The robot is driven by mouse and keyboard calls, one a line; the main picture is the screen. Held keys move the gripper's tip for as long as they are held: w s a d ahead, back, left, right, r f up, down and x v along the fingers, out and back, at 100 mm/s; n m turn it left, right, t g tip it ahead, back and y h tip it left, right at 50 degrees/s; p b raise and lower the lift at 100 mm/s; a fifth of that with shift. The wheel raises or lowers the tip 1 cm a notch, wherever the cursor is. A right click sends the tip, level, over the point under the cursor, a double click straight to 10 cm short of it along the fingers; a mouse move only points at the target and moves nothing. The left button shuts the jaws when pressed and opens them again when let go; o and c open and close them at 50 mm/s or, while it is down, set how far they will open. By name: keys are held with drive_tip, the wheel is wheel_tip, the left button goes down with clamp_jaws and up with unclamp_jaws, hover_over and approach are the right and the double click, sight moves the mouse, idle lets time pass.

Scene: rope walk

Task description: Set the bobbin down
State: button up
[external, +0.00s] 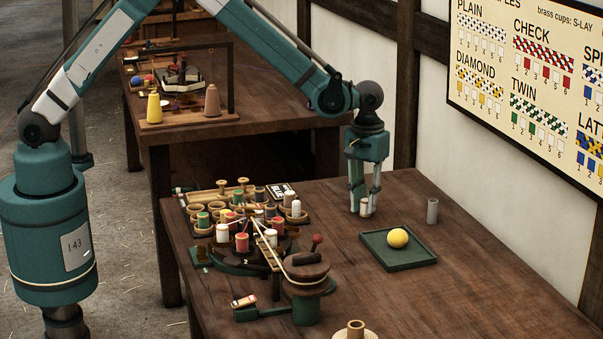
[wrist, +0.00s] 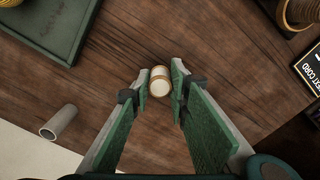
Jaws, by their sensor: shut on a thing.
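My gripper (external: 364,197) is at the back of the near table, pointing straight down. It is shut on a small cream bobbin (external: 365,208) with a tan rim. In the wrist view, the bobbin (wrist: 160,87) sits between the fingertips, seen from above, with bare wood around it. The bobbin looks upright and very low over the tabletop; I cannot tell whether it touches. Several other bobbins, white, red and green, stand on the braiding stand (external: 272,264) and on the rack (external: 200,231) to the left.
A black card (external: 282,190) lies left. The right tabletop is clear.

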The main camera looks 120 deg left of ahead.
sight(363, 199)
drive_tip(key=shift+f, duration=0.15)
drive_tip(key=o, duration=0.8)
wheel_tip(363, 199, up, 12)
drive_tip(key=shift+r+p, duration=0.2)
drive_tip(key=shift+p, duration=0.35)
idle(0.6)
